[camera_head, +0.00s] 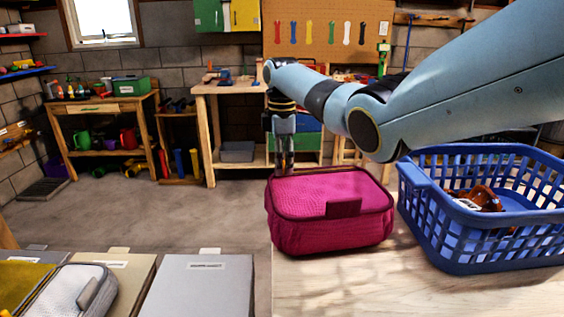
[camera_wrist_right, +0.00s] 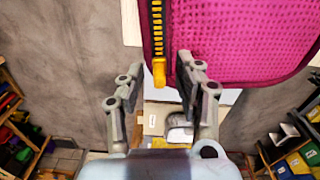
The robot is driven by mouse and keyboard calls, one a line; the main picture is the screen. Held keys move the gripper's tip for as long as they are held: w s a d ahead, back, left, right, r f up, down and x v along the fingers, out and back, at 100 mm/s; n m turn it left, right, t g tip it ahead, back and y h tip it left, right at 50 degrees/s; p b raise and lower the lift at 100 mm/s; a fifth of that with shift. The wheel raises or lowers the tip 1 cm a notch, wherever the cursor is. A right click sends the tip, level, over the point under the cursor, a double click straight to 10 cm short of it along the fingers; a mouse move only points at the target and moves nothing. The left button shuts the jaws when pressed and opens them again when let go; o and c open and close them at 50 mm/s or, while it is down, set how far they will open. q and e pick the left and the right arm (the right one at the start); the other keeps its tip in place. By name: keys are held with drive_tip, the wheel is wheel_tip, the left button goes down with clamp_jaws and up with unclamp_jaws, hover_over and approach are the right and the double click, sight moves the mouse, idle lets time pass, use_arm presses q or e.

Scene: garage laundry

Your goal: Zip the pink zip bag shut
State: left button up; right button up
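The pink zip bag (camera_head: 325,190) sits on the pale wooden table with its lid lying flat and a dark tab at the front. My right gripper (camera_head: 285,165) points down at the bag's far left corner. In the right wrist view the bag (camera_wrist_right: 230,40) fills the upper right, with a strip of yellow zip teeth (camera_wrist_right: 157,25) at its left edge. The yellow zip pull (camera_wrist_right: 159,73) hangs at the strip's lower end. My right gripper (camera_wrist_right: 160,68) is open, with a finger on either side of the pull and gaps visible. My left gripper is not in view.
A blue laundry basket (camera_head: 425,205) with brown and white contents stands close to the bag's right. Grey and tan boxes (camera_head: 198,285) and a whitish case (camera_head: 78,292) lie at the lower left. A wooden workbench (camera_head: 235,88) stands farther back. The table's front is clear.

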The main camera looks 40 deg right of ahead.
wheel_tip(320, 180, up, 12)
idle(0.4)
drive_tip(key=shift+f, duration=0.1)
idle(0.4)
